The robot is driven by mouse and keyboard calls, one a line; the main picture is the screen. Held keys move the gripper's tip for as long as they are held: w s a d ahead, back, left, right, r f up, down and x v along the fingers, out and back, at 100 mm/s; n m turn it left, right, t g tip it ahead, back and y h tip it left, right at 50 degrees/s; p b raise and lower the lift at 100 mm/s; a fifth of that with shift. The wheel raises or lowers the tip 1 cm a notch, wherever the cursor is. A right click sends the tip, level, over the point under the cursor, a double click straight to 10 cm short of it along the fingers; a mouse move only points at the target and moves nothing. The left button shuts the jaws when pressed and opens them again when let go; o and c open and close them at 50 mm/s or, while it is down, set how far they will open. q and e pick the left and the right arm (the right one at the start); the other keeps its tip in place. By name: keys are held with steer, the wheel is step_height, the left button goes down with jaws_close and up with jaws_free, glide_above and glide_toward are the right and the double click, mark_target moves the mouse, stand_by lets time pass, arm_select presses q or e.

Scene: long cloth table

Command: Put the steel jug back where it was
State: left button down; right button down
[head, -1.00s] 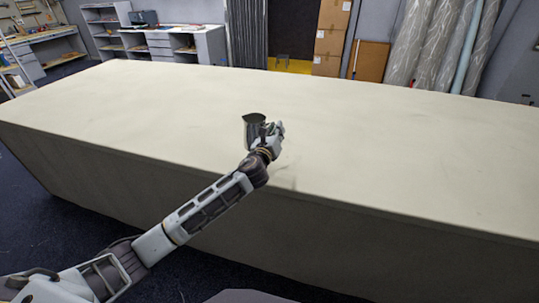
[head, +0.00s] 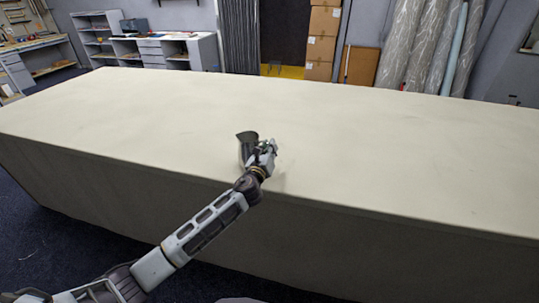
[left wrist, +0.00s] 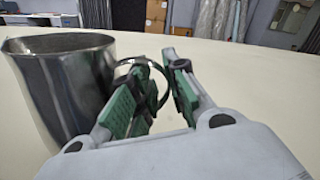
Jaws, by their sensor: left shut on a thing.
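The steel jug (head: 246,146) is a dark, shiny metal vessel near the front edge of the long cloth table (head: 380,150). In the head view it looks slightly tilted. My left gripper (head: 266,150) is to its right, shut on the jug's handle. In the left wrist view the jug (left wrist: 65,85) fills the left side, and the green-padded fingers of the gripper (left wrist: 160,95) close around its ring-shaped handle. The jug's base is hidden, so I cannot tell whether it touches the table. My right gripper is not in view.
The tabletop around the jug is bare on all sides. The table's front edge runs close below my left wrist. Shelves (head: 165,50), cardboard boxes (head: 322,40) and wrapped rolls (head: 425,45) stand behind the table.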

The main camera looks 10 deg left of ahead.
arm_select(q)
steer(key=shift+f+b, duration=0.3)
steer(key=shift+f, duration=1.05)
steer(key=c, duration=1.6)
jaws_free()
steer(key=shift+o, duration=0.9)
steer(key=shift+s, duration=0.45)
steer(key=shift+s+a, duration=0.1)
steer(key=shift+s, duration=0.6)
steer(key=s, duration=0.4)
steer(key=shift+s+a+f, duration=0.1)
steer(key=shift+s, duration=0.05)
steer(key=shift+s+a, duration=0.1)
steer(key=shift+s, duration=1.85)
steer(key=shift+s+a, duration=0.1)
steer(key=shift+s, duration=0.65)
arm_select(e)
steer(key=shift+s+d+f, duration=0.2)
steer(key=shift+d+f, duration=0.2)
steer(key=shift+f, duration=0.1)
